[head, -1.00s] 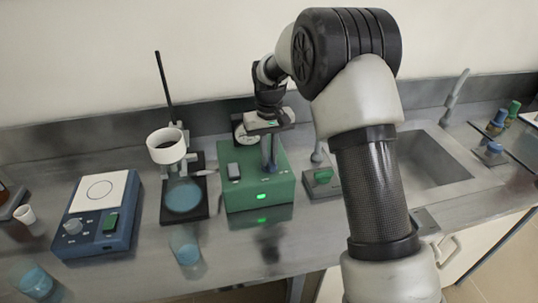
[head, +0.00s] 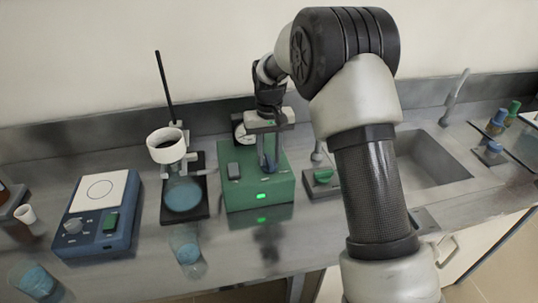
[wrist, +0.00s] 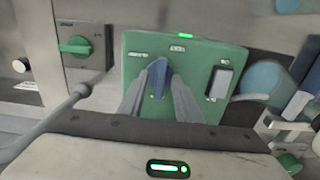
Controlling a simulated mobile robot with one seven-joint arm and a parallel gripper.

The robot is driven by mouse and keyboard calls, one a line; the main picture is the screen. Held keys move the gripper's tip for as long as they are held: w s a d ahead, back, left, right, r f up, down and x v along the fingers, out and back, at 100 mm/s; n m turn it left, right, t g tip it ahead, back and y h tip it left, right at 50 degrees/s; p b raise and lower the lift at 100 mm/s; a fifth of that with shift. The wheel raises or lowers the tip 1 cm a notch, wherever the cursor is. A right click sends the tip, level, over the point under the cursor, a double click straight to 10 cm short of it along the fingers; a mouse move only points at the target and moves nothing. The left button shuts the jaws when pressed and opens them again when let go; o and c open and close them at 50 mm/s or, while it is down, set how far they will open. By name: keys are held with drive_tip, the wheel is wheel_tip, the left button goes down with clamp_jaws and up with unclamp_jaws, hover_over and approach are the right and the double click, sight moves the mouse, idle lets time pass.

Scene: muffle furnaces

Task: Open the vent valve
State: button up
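The vent valve is the blue handle (wrist: 159,78) on the top of the green box (wrist: 195,60) in the wrist view. My gripper (wrist: 160,88) has one finger on each side of this handle. The fingers appear pressed close against it, with no clear gap. In the head view, my gripper (head: 267,160) points down over the green box (head: 260,200), and a bit of blue shows between the fingers. The lower end of the handle is hard to see there. The small labels on the box cannot be read.
A rocker switch (head: 233,171) sits on the box, left of my gripper, and a gauge (head: 242,133) stands behind. A ring stand with funnel (head: 166,145) and flask (head: 184,195) is close on the left. A green-knobbed block (head: 322,178) and a sink (head: 440,160) are on the right.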

sight(269, 159)
drive_tip(key=shift+r, duration=0.1)
wheel_tip(269, 159, up, 17)
drive_tip(key=p, duration=0.1)
idle(0.4)
drive_tip(key=shift+r, duration=0.1)
